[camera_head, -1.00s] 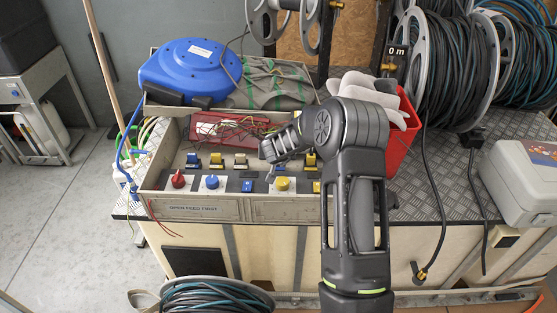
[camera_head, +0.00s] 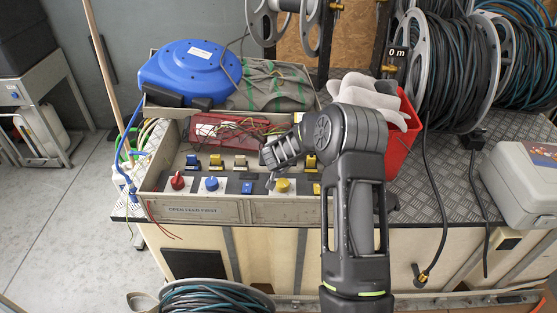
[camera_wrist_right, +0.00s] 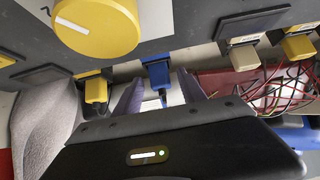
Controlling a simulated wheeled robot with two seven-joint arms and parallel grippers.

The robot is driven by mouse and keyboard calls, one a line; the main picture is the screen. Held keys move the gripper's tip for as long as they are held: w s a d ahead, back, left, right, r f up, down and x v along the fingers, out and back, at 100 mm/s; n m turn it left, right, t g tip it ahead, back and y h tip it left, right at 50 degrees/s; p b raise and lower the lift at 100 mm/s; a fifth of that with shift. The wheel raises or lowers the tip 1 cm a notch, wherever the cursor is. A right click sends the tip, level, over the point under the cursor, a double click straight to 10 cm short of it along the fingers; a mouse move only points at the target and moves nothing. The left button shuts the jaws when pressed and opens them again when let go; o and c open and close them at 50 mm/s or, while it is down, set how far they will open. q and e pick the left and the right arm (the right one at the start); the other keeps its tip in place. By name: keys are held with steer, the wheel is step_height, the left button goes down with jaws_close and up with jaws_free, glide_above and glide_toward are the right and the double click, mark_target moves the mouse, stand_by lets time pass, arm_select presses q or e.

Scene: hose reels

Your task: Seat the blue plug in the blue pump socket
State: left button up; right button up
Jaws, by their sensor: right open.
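A blue plug-like block (camera_wrist_right: 157,72) shows in the right wrist view between the two fingers of my right gripper (camera_wrist_right: 160,85). The fingers are apart on either side of it, and I see no clear contact. In the head view my right gripper (camera_head: 270,178) is over the control box, behind the yellow knob, and hides what is under it. Another blue block (camera_head: 193,161) stands at the left of the back row. My left gripper is not in view.
Yellow blocks (camera_head: 216,160) stand along the same row. A red knob (camera_head: 177,180), blue knob (camera_head: 211,183) and yellow knob (camera_head: 282,185) rise from the panel. Loose wires lie on a red part (camera_head: 215,128) behind. A red bin (camera_head: 405,140) stands right of my arm.

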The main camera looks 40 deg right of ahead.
steer(key=shift+r, duration=0.2)
steer(key=p+v, duration=0.1)
steer(key=v, duration=1.1)
steer(key=shift+p, duration=0.35)
